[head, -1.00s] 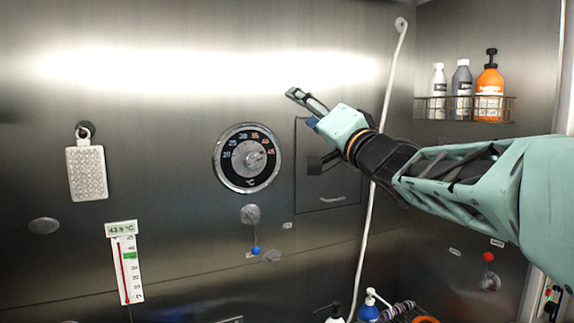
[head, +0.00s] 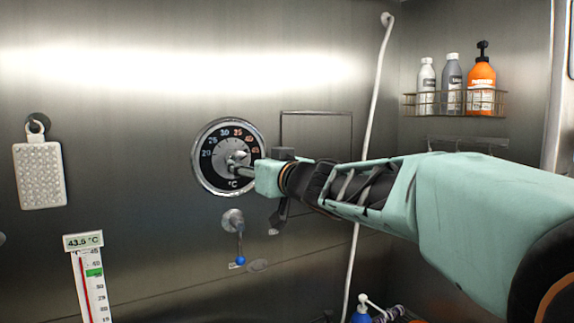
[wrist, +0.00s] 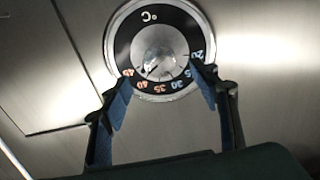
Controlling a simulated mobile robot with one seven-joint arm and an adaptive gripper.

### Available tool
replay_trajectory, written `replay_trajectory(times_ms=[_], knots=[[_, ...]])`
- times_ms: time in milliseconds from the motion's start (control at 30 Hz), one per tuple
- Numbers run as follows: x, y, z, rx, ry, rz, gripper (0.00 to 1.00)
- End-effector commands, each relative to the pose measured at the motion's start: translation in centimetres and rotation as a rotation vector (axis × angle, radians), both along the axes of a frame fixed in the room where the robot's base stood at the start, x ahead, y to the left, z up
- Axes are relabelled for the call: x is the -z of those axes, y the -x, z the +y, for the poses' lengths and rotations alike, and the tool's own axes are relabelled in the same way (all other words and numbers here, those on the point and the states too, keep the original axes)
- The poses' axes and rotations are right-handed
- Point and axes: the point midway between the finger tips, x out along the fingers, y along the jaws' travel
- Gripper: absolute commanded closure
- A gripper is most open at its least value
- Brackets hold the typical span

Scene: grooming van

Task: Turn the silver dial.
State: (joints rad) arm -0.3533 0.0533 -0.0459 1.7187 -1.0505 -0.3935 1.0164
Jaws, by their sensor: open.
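The silver dial (head: 232,158) is a round knob at the centre of a black, numbered °C ring with a chrome rim on the steel wall. In the wrist view the dial (wrist: 158,50) is upside down, with its pointer near the orange numbers. My gripper (head: 240,165) is at the lower right of the dial in the head view. In the wrist view my gripper (wrist: 160,75) is open, its two blue-padded fingers spread on either side of the dial over the ring's edge. I cannot tell whether the fingers touch it.
A thermometer (head: 88,280) reading about 43.5 °C hangs at lower left. A lever with a blue tip (head: 239,245) sits just below the dial. A white hose (head: 368,130) hangs right of it. A wire rack (head: 455,104) holds bottles. A brush pad (head: 40,175) hangs at left.

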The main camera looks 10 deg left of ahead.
Motion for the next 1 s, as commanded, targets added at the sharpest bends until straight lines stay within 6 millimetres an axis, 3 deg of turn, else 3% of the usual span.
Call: replay_trajectory(times_ms=[400,900,1000], knots=[[0.1,-5.2,3.8,0.000,0.000,0.003,0.44],[0.1,-6.1,4.5,0.000,0.000,0.003,0.44],[0.1,-6.1,4.5,0.000,-0.001,0.002,0.55]])
